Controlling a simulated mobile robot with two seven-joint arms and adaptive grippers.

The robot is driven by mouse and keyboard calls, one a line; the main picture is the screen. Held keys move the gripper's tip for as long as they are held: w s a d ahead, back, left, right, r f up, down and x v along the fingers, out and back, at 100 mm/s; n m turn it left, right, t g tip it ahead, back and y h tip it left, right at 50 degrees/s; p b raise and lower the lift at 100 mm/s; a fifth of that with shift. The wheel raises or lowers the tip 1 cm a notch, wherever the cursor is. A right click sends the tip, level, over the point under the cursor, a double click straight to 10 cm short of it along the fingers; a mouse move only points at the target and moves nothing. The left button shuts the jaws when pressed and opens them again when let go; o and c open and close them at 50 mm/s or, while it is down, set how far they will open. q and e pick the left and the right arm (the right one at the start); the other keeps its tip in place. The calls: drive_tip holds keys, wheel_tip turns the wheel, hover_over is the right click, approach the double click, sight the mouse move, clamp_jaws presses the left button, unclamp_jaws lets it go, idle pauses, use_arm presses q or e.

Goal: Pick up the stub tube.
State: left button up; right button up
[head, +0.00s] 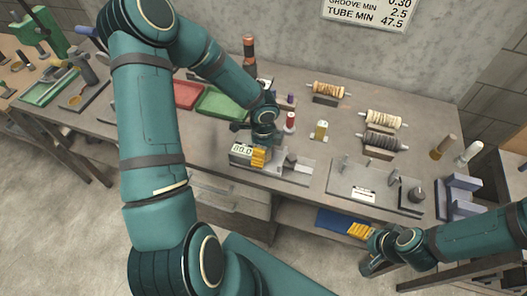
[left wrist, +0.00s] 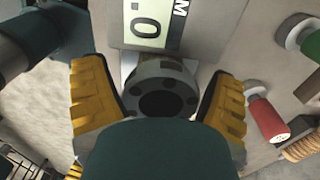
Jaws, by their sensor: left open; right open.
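I cannot tell for certain which piece is the stub tube. Short cylinders stand on the bench in the head view: a red one with a pale top (head: 290,122) and a yellowish one (head: 320,130). A red cylinder with a pale end also shows at the right in the left wrist view (left wrist: 268,120). My left gripper (head: 259,157) is low beside the gauge display (head: 241,153). In the left wrist view its yellow fingers are apart, around a dark grey round part (left wrist: 160,88) that may be my own. My right gripper (head: 367,247) is open below the bench's front edge.
Red (head: 187,94) and green (head: 222,103) trays lie behind my left arm. Wound spools on stands (head: 385,119) are at the back right. A grey fixture plate (head: 350,180) and purple holder (head: 460,190) are at the right. A blue piece (head: 333,221) lies below the bench top.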

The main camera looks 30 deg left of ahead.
use_arm(q)
drive_tip(key=c, duration=1.3)
drive_tip(key=shift+c, duration=0.2)
